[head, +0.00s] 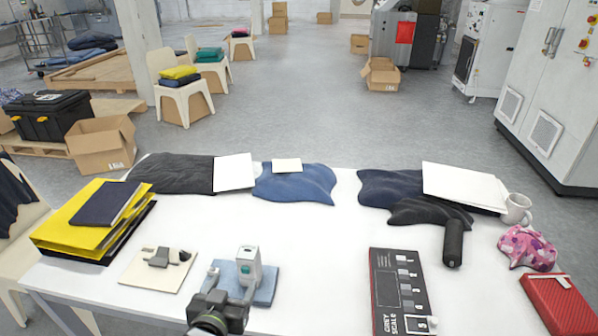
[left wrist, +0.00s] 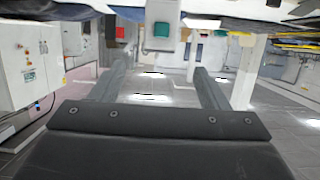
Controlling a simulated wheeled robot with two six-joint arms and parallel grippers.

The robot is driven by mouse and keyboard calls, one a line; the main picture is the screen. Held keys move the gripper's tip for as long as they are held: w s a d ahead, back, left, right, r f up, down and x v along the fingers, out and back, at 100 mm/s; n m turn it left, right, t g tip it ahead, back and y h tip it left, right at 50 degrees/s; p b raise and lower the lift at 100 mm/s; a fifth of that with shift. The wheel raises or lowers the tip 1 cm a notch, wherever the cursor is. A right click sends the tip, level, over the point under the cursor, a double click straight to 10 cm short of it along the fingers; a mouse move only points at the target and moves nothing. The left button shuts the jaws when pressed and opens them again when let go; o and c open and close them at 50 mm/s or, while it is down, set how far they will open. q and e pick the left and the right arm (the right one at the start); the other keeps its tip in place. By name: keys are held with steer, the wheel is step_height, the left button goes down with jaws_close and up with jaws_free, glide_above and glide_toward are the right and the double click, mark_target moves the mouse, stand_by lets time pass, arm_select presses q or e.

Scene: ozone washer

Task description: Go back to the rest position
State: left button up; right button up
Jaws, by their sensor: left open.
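My left gripper (head: 232,283) is low at the front edge of the white table (head: 320,235), left of centre. Its two grey fingers stand apart, and nothing shows between them. In the left wrist view, the two fingers (left wrist: 155,85) are also spread with an empty gap. A white device with a teal button (head: 248,264) is just past the fingertips, over a blue-grey flat piece (head: 268,285). The device also shows at the top of the left wrist view (left wrist: 161,25); I cannot tell whether the fingers touch it.
Left of the gripper lies a cream board (head: 140,278) with a small grey part. Yellow folders (head: 85,225) are at the left. A grey scale card (head: 388,280), a black roller (head: 453,245) and a mug (head: 517,208) are at the right. The table's middle is clear.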

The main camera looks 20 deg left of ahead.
arm_select(q)
steer(key=s+f+m+g+h, duration=0.1)
steer(key=s+f+g, duration=0.35)
steer(key=s, duration=0.55)
steer(key=s+f+m+g, duration=0.1)
steer(key=s+f+g, duration=0.2)
steer(key=s+g, duration=0.45)
step_height(320, 180, down, 25)
steer(key=s+a, duration=0.2)
steer(key=s+d+f+g+h, duration=0.1)
steer(key=s+f, duration=1.3)
steer(key=f, duration=0.1)
steer(key=shift+s+d+f, duration=0.25)
steer(key=shift+d+f, duration=0.05)
steer(key=shift+d, duration=0.05)
